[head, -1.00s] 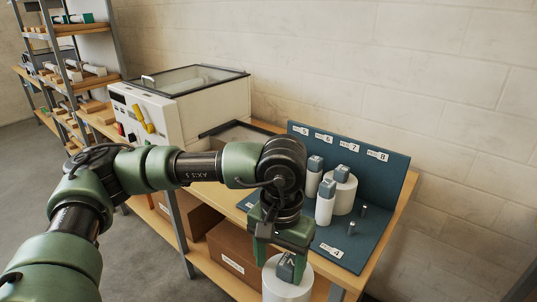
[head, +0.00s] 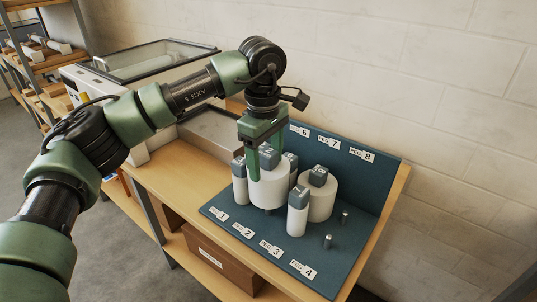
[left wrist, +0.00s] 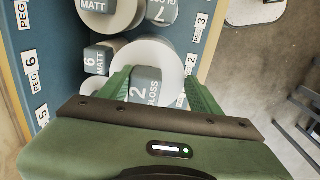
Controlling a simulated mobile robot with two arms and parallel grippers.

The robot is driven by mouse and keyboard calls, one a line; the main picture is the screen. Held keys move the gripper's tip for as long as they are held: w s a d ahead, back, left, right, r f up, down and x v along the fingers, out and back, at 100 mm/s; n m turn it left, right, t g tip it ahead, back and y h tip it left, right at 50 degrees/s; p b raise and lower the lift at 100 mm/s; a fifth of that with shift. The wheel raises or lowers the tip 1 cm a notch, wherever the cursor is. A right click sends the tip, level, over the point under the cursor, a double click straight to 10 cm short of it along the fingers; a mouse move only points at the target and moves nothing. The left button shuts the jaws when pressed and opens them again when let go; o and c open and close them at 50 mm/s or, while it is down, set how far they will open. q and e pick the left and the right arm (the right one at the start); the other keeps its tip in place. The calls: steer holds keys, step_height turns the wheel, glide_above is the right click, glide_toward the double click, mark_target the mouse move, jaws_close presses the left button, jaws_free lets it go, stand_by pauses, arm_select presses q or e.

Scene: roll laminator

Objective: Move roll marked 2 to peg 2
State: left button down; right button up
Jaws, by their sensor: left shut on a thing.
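My left gripper (head: 265,155) points down and is shut on the grey cap of a wide white roll (head: 268,187). In the left wrist view this cap (left wrist: 145,87) reads 2 GLOSS, between the fingers. The roll hangs upright a little above the blue peg board (head: 225,208), behind the PEG 2 label (head: 243,231). A dark peg tip (head: 268,211) shows just under it. A narrow white roll (head: 297,218) stands behind the PEG 3 label (head: 270,249); its cap (left wrist: 163,12) also seems to show a 2. My right gripper is not in view.
Close around the held roll stand a narrow roll (head: 240,188) at left, a narrow roll (head: 291,162) behind, capped 6 MATT, and a wide roll (head: 321,199) at right. Two bare pegs (head: 345,216) (head: 328,241) stand at the right. The laminator (head: 150,65) is at back left.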

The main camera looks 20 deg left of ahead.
mark_target(265, 171)
arm_select(q)
steer(key=shift+f+b, duration=0.3)
steer(key=shift+f, duration=0.1)
steer(key=shift+s+f+b, duration=0.1)
steer(key=shift+f+b, duration=0.4)
steer(key=shift+f, duration=0.3)
steer(key=shift+f+b, duration=1.05)
steer(key=shift+f, duration=0.65)
steer(key=c, duration=0.9)
jaws_free()
steer(key=shift+r+p, duration=1.95)
steer(key=shift+r, duration=1.1)
